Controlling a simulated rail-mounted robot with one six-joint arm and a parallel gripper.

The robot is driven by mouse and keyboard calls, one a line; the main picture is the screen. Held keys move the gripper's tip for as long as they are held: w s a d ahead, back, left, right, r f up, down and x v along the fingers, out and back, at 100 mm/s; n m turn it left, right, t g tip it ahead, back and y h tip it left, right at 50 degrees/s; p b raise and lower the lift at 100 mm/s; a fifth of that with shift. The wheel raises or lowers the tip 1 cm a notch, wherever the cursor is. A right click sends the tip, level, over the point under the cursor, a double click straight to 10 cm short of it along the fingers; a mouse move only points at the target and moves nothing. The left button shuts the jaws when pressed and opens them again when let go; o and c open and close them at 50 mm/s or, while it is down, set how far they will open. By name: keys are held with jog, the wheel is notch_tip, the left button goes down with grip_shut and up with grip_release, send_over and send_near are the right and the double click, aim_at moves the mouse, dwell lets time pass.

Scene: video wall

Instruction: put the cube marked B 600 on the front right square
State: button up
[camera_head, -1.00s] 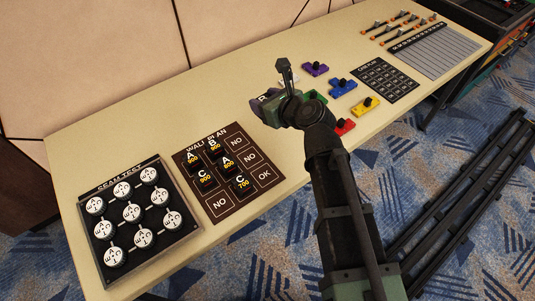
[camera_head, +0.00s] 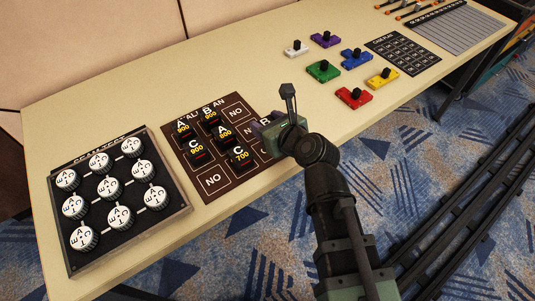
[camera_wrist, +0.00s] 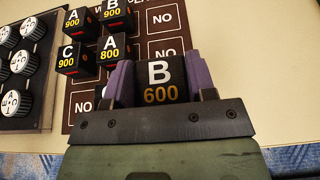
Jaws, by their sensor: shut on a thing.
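The black cube marked B 600 (camera_wrist: 160,82) is between the purple jaws of my gripper (camera_wrist: 158,85), its label facing the wrist camera. In the head view my gripper (camera_head: 264,126) is at the right edge of the dark wall plan board (camera_head: 212,192), and only part of the cube shows. Cubes A 900 (camera_head: 184,128), B (camera_head: 209,115), C 900 (camera_head: 196,150), A 800 (camera_head: 223,132) and C 700 (camera_head: 240,157) stand on the board. The front right square, marked OK in the earlier view, is mostly hidden by my gripper.
The seam test panel (camera_head: 178,208) with several white round knobs lies left of the board. Coloured knobbed blocks, including a red one (camera_head: 350,98) and a green one (camera_head: 320,73), lie to the right. The table (camera_head: 235,65) is clear behind the board.

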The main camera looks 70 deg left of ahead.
notch_tip(320, 180, down, 5)
jog(key=b, duration=0.4)
jog(key=shift+f, duration=0.15)
jog(key=shift+r, duration=0.3)
jog(key=shift+f, duration=0.2)
jog(key=o, duration=0.9)
jog(key=shift+o, duration=0.2)
